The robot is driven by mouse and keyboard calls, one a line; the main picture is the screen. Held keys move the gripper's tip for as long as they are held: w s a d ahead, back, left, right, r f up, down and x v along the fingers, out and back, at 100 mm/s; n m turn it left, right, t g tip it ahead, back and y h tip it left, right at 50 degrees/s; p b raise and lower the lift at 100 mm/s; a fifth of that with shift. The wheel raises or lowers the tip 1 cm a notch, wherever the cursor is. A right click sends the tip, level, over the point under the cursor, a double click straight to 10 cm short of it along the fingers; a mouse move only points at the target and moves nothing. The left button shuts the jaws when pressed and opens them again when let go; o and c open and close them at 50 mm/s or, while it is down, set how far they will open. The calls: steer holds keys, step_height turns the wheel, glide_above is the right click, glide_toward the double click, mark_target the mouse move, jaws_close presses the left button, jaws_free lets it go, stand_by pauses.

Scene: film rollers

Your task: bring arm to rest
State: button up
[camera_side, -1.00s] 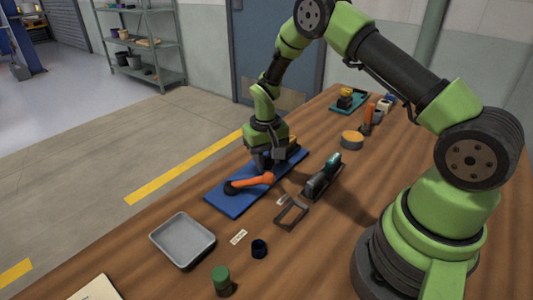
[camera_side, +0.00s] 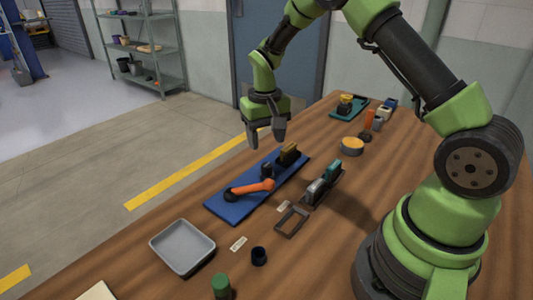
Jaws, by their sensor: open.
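My gripper (camera_side: 266,136) is open and empty, its two dark fingers pointing down above the far part of the blue mat (camera_side: 222,206). It is clear of the things below it. On the mat lies an orange-handled roller (camera_side: 252,187) with a black end.
A grey tray (camera_side: 211,240), a dark cup (camera_side: 259,256) and a green-topped jar (camera_side: 221,287) stand toward the front. A dark frame (camera_side: 291,221) and a teal-and-black tool (camera_side: 322,185) lie right of the mat.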

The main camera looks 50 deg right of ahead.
steer(key=shift+r, duration=1)
steer(key=s+a+r+t, duration=0.2)
steer(key=s+a+r, duration=0.1)
steer(key=r, duration=0.4)
steer(key=s+a+r+t, duration=0.1)
steer(key=s+a+r, duration=0.1)
steer(key=s+r, duration=0.35)
steer(key=s+a+r+t+y, duration=0.1)
steer(key=s+a+r+t, duration=0.1)
steer(key=s, duration=0.4)
steer(key=s+a+r+n+t+y, duration=0.1)
steer(key=s+a+r+t, duration=0.1)
steer(key=s, duration=0.4)
steer(key=shift+s+a+r, duration=0.4)
steer(key=shift+a+r, duration=0.15)
steer(key=shift+r, duration=0.35)
